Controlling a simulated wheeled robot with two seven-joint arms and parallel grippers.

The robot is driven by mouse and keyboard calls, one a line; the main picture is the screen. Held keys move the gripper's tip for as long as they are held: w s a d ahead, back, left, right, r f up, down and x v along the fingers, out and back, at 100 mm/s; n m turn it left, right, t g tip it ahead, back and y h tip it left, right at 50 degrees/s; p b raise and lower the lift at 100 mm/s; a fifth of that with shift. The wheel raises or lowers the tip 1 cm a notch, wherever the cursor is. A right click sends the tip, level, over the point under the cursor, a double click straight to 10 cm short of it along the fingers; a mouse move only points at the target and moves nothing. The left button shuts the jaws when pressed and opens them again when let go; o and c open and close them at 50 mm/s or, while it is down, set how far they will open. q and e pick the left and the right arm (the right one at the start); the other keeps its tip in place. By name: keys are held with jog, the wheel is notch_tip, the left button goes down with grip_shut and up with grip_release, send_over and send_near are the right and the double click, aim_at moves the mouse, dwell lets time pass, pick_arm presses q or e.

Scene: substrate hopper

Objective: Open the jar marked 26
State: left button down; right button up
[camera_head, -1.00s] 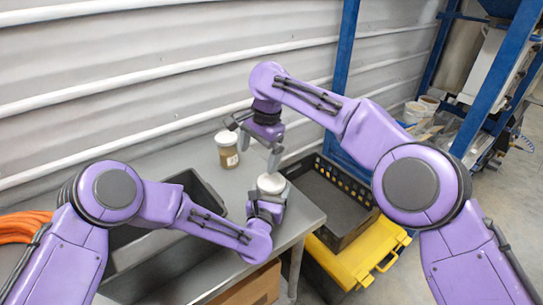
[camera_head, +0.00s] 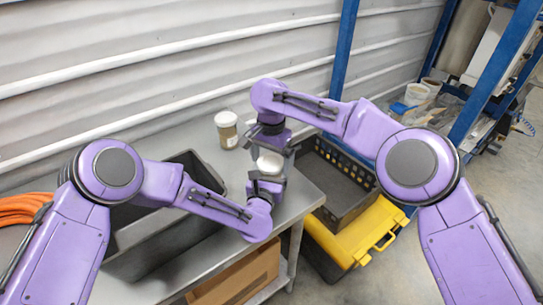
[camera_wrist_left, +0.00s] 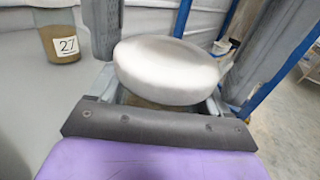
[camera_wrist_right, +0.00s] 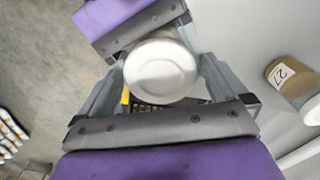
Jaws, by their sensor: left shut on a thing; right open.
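A jar with a white lid (camera_head: 270,163) is held up by my left gripper (camera_head: 266,187), which is shut on its body; no number shows on it. The lid fills the middle of the left wrist view (camera_wrist_left: 168,68) and also shows in the right wrist view (camera_wrist_right: 160,70). My right gripper (camera_head: 270,148) is open directly above, its fingers on either side of the lid; I cannot tell whether they touch it.
A dark grey bin (camera_head: 130,262) stands on the left of the metal table (camera_head: 297,200). A black crate (camera_head: 345,205) and a yellow case (camera_head: 365,238) are beyond the table's right edge. A cardboard box (camera_head: 240,280) sits below. Blue posts (camera_head: 345,50) rise behind.

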jog(key=c, duration=1.1)
jog(key=shift+o, duration=0.2)
jog(key=n, duration=0.4)
jog(key=shift+n, duration=0.4)
jog(key=n, duration=0.5)
